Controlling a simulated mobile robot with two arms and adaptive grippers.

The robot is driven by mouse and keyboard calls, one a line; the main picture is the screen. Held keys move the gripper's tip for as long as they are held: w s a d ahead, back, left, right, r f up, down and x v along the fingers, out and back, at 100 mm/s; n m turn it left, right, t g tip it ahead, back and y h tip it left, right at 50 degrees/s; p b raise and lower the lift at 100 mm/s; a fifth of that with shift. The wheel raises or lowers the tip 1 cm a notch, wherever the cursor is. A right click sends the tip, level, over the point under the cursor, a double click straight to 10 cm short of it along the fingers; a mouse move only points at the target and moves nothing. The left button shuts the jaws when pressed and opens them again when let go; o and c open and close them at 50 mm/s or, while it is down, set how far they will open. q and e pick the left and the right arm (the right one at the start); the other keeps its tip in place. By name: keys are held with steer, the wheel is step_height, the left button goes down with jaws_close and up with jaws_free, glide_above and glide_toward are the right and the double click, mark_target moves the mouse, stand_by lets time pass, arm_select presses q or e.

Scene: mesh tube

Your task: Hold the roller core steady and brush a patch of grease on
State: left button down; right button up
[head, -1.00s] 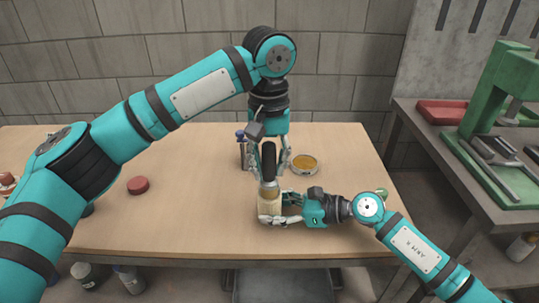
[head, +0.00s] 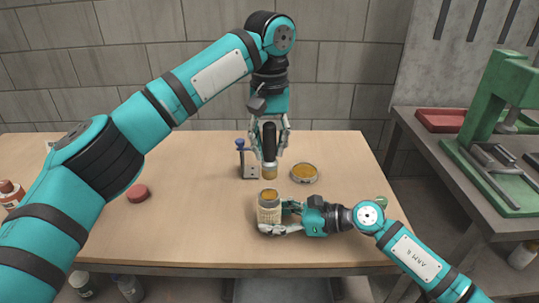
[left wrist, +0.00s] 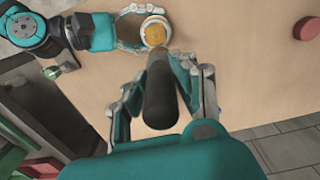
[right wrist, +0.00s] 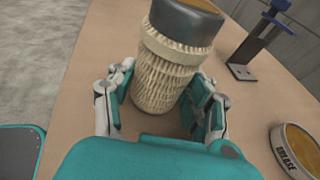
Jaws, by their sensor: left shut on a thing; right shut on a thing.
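The roller core (head: 269,213) stands upright near the table's front. It has a ribbed beige body, a dark grey collar and an amber top, clear in the right wrist view (right wrist: 165,80). My right gripper (head: 284,215) is shut around its body. My left gripper (head: 269,145) is shut on a brush with a black handle (head: 269,138), pointing down. The brush's tan tip (head: 270,172) is behind the core in the head view, apart from it. The open grease tin (head: 304,173), with amber grease inside, sits right of the brush; its label shows in the right wrist view (right wrist: 286,152).
A metal bracket with a blue knob (head: 247,160) stands just left of the brush. A red puck (head: 137,192) and an orange-brown bottle (head: 10,193) are at the left. The table (head: 200,220) between is clear. A green press (head: 500,110) stands on the right bench.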

mark_target(269, 124)
arm_select(q)
steer(key=shift+r, duration=2.55)
arm_select(e)
steer(key=o, duration=1)
steer(key=shift+c, duration=0.2)
steer(key=shift+d, duration=0.1)
steer(key=v, duration=1.1)
steer(key=shift+s+d+r, duration=0.15)
steer(key=shift+d, duration=0.2)
arm_select(q)
steer(key=shift+f, duration=0.1)
arm_select(e)
steer(key=shift+s, duration=0.1)
